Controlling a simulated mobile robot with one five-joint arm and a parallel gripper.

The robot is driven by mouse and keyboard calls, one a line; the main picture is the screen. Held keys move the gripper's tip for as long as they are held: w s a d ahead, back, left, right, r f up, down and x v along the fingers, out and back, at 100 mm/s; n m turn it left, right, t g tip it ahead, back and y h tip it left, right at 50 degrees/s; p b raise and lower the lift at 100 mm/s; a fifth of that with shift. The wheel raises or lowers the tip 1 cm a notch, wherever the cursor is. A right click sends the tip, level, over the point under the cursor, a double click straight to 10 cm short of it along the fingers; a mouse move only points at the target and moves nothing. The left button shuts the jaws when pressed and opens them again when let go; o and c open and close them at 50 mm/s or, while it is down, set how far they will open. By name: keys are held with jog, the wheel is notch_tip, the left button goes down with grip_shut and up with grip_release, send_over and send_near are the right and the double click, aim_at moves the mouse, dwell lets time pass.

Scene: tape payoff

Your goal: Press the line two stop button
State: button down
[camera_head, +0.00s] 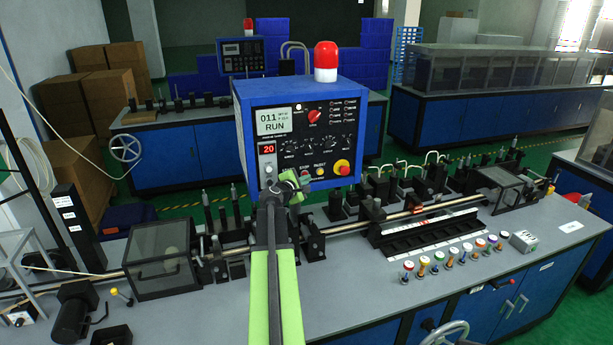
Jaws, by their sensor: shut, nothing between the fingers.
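A blue control box (238,110) with a black front panel stands on the near bench. Along the panel's lower edge are small buttons under tiny labels, one seeming to read STOP. A small red button (304,174) sits under that label, partly beside my gripper. A large red mushroom button (342,167) on a yellow ring is at the lower right. My gripper (291,180) is shut and empty, in front of the panel's lower part. I cannot tell whether it touches a button. No line number is readable on the box.
A second blue control box (241,57) with a red lamp stands on a bench behind. A red lamp (326,60) tops the near box. Clear guard boxes (161,262), rods and several small coloured spools (438,258) occupy the near bench (358,295), whose front part is mostly bare.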

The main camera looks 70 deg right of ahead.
jog(key=shift+w+d, duration=0.25)
jog(key=shift+d, duration=0.1)
jog(key=shift+a, duration=0.1)
dwell(0.4)
jog(key=shift+s+a, duration=0.25)
jog(key=shift+s, duration=0.05)
jog(key=s+a, duration=0.3)
jog(key=a, duration=0.1)
jog(key=shift+s+a, duration=0.35)
jog(key=shift+s, duration=0.05)
dwell(0.6)
